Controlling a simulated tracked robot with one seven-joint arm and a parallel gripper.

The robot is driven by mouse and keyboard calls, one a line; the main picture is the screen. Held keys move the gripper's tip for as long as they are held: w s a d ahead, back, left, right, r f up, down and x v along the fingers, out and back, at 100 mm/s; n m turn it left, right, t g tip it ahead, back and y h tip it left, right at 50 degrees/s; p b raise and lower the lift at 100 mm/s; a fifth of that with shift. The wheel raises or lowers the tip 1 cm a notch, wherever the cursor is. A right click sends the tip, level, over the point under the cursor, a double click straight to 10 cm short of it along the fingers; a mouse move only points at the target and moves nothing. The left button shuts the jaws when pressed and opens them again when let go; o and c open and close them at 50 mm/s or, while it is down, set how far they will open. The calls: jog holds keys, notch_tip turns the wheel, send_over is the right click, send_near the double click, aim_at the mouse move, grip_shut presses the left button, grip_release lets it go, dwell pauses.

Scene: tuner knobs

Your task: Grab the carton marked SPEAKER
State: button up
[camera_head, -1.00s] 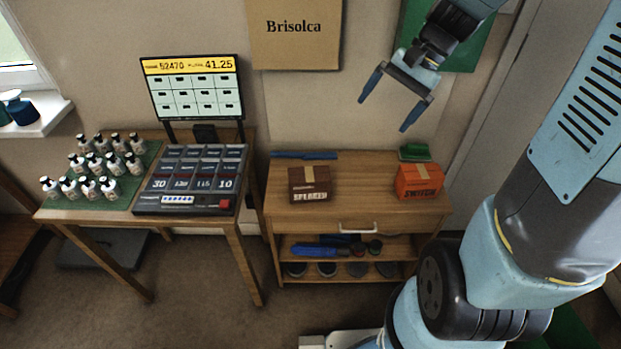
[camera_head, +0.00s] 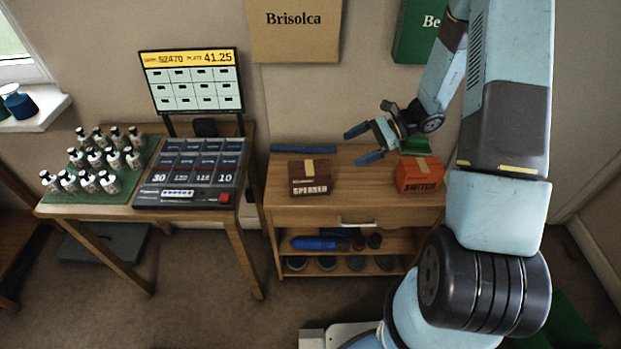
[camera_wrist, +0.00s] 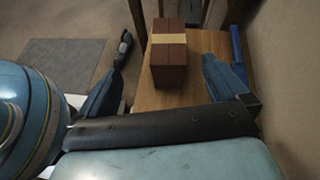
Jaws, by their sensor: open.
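The carton marked SPEAKER (camera_head: 310,180) is a dark brown box with a tan strip of tape on top. It stands upright on the left part of the wooden cabinet top. My gripper (camera_head: 358,146) is open and empty, above the cabinet top and to the right of the carton. In the wrist view the brown carton (camera_wrist: 168,66) lies ahead, between the directions of the two spread fingers (camera_wrist: 165,85), and no finger touches it.
An orange carton marked SWITCH (camera_head: 418,174) stands on the right of the cabinet top (camera_head: 350,188), near a green object (camera_head: 414,146). A flat blue item (camera_head: 303,149) lies along the back edge. A table with bottles and a keypad (camera_head: 190,175) stands to the left.

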notch_tip(320, 180, down, 5)
jog(key=m+y, duration=0.1)
jog(key=m, duration=0.1)
send_near(314, 171)
notch_tip(314, 171, down, 4)
jog(key=a, duration=0.3)
jog(key=shift+t, duration=0.4)
jog(key=shift+w+r+x, duration=0.1)
jog(key=shift+w+x, duration=0.05)
jog(key=shift+x, duration=0.9)
jog(key=shift+w+r+x, duration=0.1)
jog(key=shift+r+x, duration=0.05)
jog(key=shift+x, duration=0.9)
jog(key=shift+w+r+x, duration=0.1)
jog(key=shift+w+x, duration=0.05)
jog(key=shift+x, duration=0.9)
jog(key=shift+a, duration=0.15)
jog(key=shift+c, duration=0.4)
jog(key=c, duration=0.9)
